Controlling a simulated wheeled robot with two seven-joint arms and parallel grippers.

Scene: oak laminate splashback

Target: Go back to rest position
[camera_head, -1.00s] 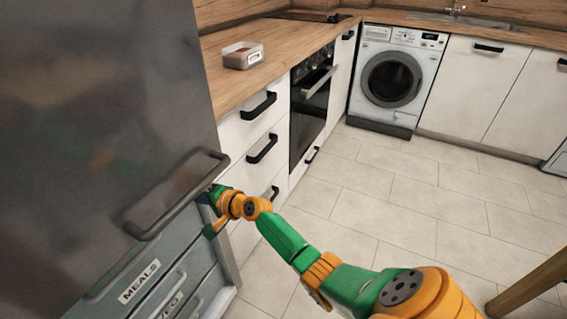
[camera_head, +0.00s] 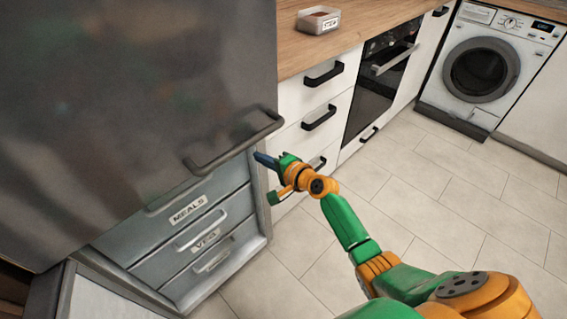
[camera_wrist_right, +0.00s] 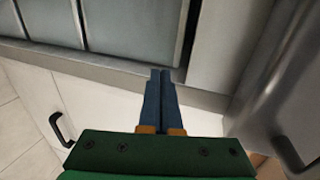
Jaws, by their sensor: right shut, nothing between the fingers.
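My left gripper does not show in any view.
Freezer drawers labelled MEALS (camera_head: 188,209) and VEG (camera_head: 206,239) stand under the dark door (camera_head: 130,100). White drawers, an oven (camera_head: 381,82) and a washing machine (camera_head: 484,68) line the right. A container (camera_head: 318,20) sits on the worktop. The tiled floor (camera_head: 400,190) is open.

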